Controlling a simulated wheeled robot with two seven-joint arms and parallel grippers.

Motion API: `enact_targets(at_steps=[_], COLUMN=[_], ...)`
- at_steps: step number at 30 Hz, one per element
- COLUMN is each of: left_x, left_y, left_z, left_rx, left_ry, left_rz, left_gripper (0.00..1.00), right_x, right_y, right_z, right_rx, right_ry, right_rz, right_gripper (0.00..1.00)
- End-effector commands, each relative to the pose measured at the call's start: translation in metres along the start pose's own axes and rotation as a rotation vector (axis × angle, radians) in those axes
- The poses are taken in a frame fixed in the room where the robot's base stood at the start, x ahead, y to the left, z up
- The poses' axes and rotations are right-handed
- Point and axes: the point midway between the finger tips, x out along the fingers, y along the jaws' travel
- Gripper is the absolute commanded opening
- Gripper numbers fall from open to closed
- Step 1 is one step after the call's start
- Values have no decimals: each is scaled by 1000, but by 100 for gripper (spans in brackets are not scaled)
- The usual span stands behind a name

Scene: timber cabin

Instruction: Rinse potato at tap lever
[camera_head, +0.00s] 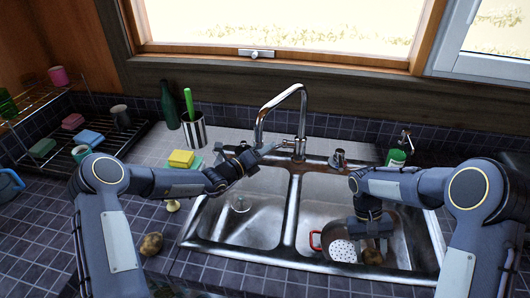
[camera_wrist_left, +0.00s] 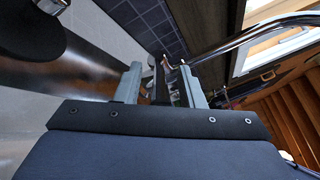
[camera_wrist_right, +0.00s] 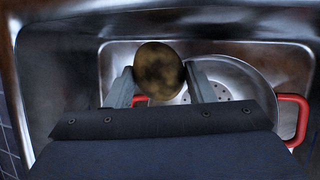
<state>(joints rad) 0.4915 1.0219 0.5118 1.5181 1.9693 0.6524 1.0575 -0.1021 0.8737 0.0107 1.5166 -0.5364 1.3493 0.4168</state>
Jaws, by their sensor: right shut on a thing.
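A brown potato (camera_wrist_right: 159,71) is held between the fingers of my right gripper (camera_wrist_right: 160,82), inside the right sink basin. In the head view the potato (camera_head: 373,257) shows just below the right gripper (camera_head: 374,238), over a colander. The chrome tap (camera_head: 281,108) arches up behind the sink. My left gripper (camera_head: 262,153) is beside the tap base, at the lever (camera_head: 289,143). In the left wrist view its fingers (camera_wrist_left: 163,85) are apart, with the tap parts beyond them. Whether they touch the lever is hard to tell.
The colander (camera_head: 343,251) with red handles sits in the right basin. Another potato (camera_head: 151,244) lies on the tiled counter. A yellow sponge (camera_head: 181,158), utensil holder (camera_head: 194,130), green bottle (camera_head: 170,105) and dish rack (camera_head: 75,135) are left.

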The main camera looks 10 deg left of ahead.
Motion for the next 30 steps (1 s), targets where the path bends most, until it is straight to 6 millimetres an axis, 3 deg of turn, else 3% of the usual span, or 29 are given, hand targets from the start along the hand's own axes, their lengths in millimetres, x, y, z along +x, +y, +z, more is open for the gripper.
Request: enact_targets(at_steps=[5, 13, 20, 30], left_x=[0, 0, 0, 2], left_y=[0, 0, 0, -12], left_z=[0, 0, 0, 7], left_rx=[-1, -1, 0, 21], left_ry=[0, 0, 1, 77], left_rz=[0, 0, 1, 111], left_gripper=[34, 0, 0, 0], right_x=[0, 0, 0, -27], right_y=[0, 0, 0, 7], right_z=[0, 0, 0, 13], right_rx=[0, 0, 0, 0], right_ry=[0, 0, 0, 0], right_rz=[0, 0, 0, 0], right_gripper=[24, 24, 24, 24])
